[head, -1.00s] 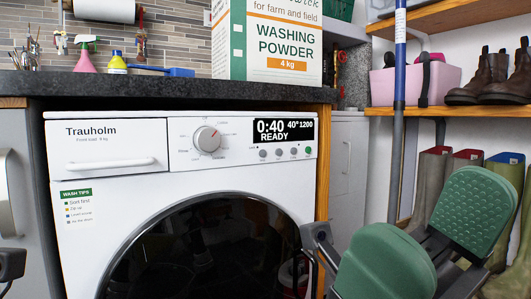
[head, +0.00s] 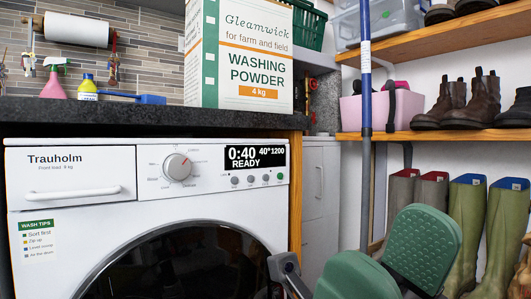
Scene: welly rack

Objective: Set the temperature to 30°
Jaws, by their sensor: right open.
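The white Trauholm washing machine (head: 65,215) stands under the dark worktop. Its display (head: 255,157) reads 0:40, 40°, 1200 and READY. Below it is a row of small round buttons (head: 250,180); the rightmost one is green (head: 279,177). Their labels are too small to read. The silver programme dial (head: 177,167) is left of the display. My right gripper (head: 388,262) has green padded fingers spread apart, with nothing seen between them. It is at the lower right, to the right of and below the buttons, apart from them. My left gripper is out of view.
A Gleamwick washing powder box (head: 250,60) stands on the worktop (head: 100,115). A blue pole (head: 366,90) stands between machine and shelves. Wooden shelves (head: 430,135) hold brown boots (head: 470,100) and a pink tub (head: 378,105); green wellies (head: 468,225) stand below.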

